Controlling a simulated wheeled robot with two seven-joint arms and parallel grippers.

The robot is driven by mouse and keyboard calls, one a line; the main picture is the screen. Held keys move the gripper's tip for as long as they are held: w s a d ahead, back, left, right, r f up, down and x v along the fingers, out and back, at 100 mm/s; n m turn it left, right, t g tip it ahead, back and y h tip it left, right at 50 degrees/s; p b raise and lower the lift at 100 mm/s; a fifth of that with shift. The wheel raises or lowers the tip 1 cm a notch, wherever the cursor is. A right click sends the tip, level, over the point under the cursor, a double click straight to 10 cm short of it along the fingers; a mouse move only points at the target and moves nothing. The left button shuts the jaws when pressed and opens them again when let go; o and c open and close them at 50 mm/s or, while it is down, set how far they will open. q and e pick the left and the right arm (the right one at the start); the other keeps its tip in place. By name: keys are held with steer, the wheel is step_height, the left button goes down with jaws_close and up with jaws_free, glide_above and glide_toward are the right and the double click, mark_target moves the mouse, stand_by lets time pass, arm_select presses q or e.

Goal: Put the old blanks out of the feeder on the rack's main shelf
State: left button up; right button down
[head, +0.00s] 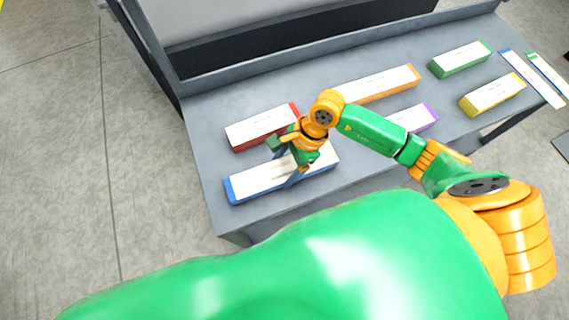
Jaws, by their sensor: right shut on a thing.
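A flat white pack of blanks with blue ends (262,184) lies along the front left edge of a grey shelf-like surface (390,145). My right gripper (292,168) comes in from the right above this pack and is shut on it near its right part; the fingers and wrist hide some of it. The pack looks level and at or very near the surface; I cannot tell if it touches. My left gripper is not in view. I cannot make out the feeder for certain.
Other packs lie on the surface: red (262,128), orange (376,84), purple (414,118), green (459,59) and yellow (492,94). Two thin white strips (532,78) lie at the right end. A raised grey panel borders the back. Concrete floor is clear at left.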

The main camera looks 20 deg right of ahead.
steer(key=shift+f+b, duration=0.45)
steer(key=shift+b, duration=0.1)
jaws_free()
